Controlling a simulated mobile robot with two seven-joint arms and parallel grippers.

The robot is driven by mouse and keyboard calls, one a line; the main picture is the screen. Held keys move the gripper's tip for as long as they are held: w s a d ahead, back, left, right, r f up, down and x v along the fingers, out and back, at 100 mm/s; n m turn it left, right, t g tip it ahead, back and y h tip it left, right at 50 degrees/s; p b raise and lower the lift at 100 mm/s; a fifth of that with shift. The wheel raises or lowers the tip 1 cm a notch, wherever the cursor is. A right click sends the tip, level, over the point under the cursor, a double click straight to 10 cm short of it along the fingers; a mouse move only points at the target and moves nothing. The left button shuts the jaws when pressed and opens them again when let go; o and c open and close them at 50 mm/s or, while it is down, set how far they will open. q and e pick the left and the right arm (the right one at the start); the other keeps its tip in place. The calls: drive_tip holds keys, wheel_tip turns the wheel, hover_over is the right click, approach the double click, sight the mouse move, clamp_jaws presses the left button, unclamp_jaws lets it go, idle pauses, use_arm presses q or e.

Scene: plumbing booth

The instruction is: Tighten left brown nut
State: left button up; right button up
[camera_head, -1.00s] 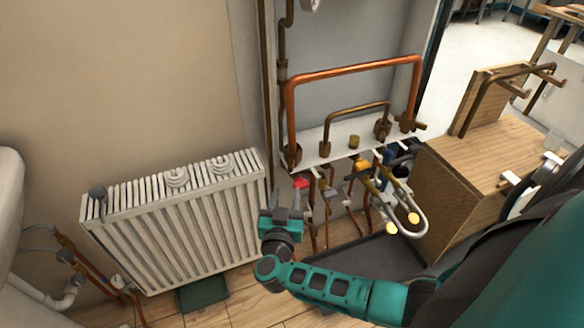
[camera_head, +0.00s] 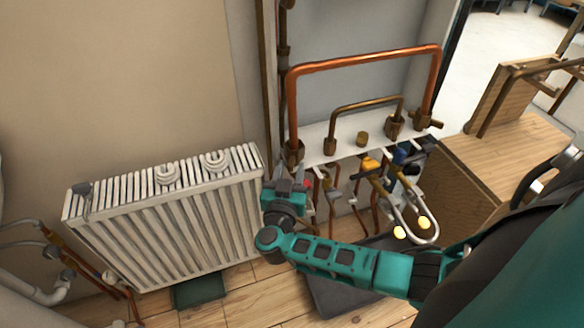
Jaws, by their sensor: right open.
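Several brown nuts sit at the pipe feet along a white shelf. The leftmost brown nut (camera_head: 293,152) is at the left foot of the large copper pipe (camera_head: 360,59). Another brown nut (camera_head: 330,146) is at the left foot of the smaller brown pipe (camera_head: 366,104). I cannot tell for sure which one is meant. My right gripper (camera_head: 286,182) is open and empty, just below the leftmost nut in the picture, with no clear contact. It partly hides a red valve handle (camera_head: 308,184). My left gripper is not in view.
A white radiator (camera_head: 170,215) stands close left of my right gripper. Valves with blue (camera_head: 399,156) and yellow handles and a looped pale pipe (camera_head: 416,222) hang below the white shelf (camera_head: 345,133). A wooden box (camera_head: 480,165) stands at the right.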

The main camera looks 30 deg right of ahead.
drive_tip(key=shift+w+d, duration=0.1)
drive_tip(key=shift+c, duration=0.4)
clamp_jaws()
drive_tip(key=shift+r, duration=0.1)
drive_tip(key=shift+w+r+m+g+h+p, duration=0.4)
drive_tip(key=shift+r+m+h+p, duration=0.15)
drive_tip(key=shift+p, duration=0.5)
drive_tip(key=shift+f+h+p, duration=0.25)
drive_tip(key=shift+p, duration=0.2)
drive_tip(key=shift+a+f+g, duration=0.2)
drive_tip(key=shift+g, duration=0.1)
drive_tip(key=shift+s, duration=0.1)
drive_tip(key=shift+f, duration=0.1)
